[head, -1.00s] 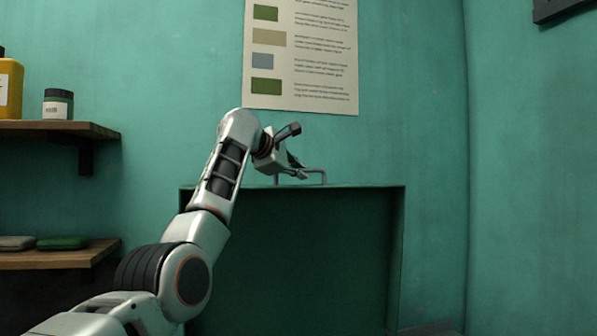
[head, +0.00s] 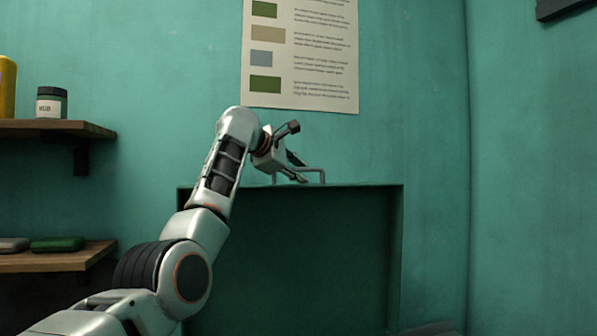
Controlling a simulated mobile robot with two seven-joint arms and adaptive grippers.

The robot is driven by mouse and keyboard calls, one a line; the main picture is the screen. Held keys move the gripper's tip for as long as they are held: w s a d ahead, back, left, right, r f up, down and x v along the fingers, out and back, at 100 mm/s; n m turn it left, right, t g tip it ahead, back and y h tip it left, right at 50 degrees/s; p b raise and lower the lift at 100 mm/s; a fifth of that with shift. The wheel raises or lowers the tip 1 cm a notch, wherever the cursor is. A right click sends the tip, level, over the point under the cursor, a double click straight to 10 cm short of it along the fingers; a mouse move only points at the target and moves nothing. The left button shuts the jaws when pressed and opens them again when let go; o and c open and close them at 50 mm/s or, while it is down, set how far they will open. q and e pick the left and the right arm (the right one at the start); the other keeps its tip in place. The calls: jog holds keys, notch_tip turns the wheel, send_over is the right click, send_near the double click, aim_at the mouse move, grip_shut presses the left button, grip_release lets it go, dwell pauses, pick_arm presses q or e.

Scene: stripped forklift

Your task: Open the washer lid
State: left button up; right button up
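A dark green, box-like panel (head: 300,260) stands against the teal wall. I take it to be the washer or its raised lid, but cannot tell which. A thin metal handle (head: 323,175) rises from its top edge. My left gripper (head: 297,153) is at this edge, just left of the handle's right post. Its two fingers are spread apart, one up and one low beside the handle. The lower finger overlaps the handle in view; I cannot tell whether they touch. Nothing shows held between the fingers. My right gripper is not in view.
At the left, an upper wooden shelf (head: 50,129) holds a yellow bottle (head: 6,88) and a jar (head: 51,105). A lower shelf (head: 60,257) holds a green flat item (head: 57,244). A poster (head: 300,55) hangs above the panel. The right wall is close to the panel.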

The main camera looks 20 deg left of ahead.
pick_arm(q)
jog(key=shift+v, duration=0.8)
jog(key=v, duration=1)
jog(key=shift+s, duration=0.2)
jog(key=shift+a, duration=0.1)
